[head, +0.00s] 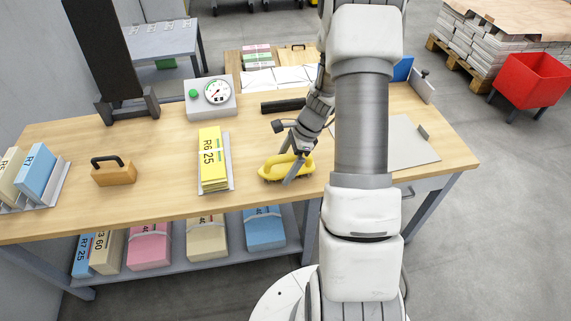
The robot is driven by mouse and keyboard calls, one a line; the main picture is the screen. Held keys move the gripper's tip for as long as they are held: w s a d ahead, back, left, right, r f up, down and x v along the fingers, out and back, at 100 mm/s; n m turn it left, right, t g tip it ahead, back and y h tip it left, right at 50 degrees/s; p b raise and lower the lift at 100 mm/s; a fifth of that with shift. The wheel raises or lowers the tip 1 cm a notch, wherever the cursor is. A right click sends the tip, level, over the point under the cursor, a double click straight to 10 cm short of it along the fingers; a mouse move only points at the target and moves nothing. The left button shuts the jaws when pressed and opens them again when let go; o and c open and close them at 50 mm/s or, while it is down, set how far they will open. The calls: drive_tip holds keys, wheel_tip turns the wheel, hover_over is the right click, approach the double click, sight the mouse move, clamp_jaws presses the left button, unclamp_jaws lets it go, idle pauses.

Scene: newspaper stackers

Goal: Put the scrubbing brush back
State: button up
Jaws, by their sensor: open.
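The yellow scrubbing brush (272,168) lies on the wooden table, right of the yellow R6 25 stack. My gripper (291,168) is open and comes down at the brush, with a finger in front of its right part. I cannot tell whether the fingers touch the brush. My arm hides part of the table to the right of it.
The yellow stack (213,160) stands on a grey holder close by. A wooden block with a black handle (113,172) and a gauge box (211,97) stand on the table (165,203). A grey plate (402,150) lies at right. Bundles fill the shelf below.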

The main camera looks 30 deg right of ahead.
drive_tip(key=p+v, duration=0.3)
drive_tip(key=v, duration=0.9)
drive_tip(key=shift+a+p, duration=0.1)
drive_tip(key=shift+p, duration=0.25)
drive_tip(key=shift+a+r, duration=0.1)
drive_tip(key=shift+r, duration=0.3)
drive_tip(key=s+a+r+n+t+h, duration=0.1)
drive_tip(key=s+a+r+n+h, duration=0.1)
drive_tip(key=s+a+r+n, duration=0.45)
drive_tip(key=s+a+r+n+t+h, duration=0.1)
drive_tip(key=s+a+r+n, duration=0.2)
drive_tip(key=a+r+n, duration=0.7)
drive_tip(key=s+r+n+t+h, duration=0.1)
drive_tip(key=s+r+n, duration=0.3)
drive_tip(key=s, duration=0.4)
drive_tip(key=shift+r+n+t, duration=0.35)
drive_tip(key=shift+r+t, duration=0.35)
drive_tip(key=shift+r, duration=0.05)
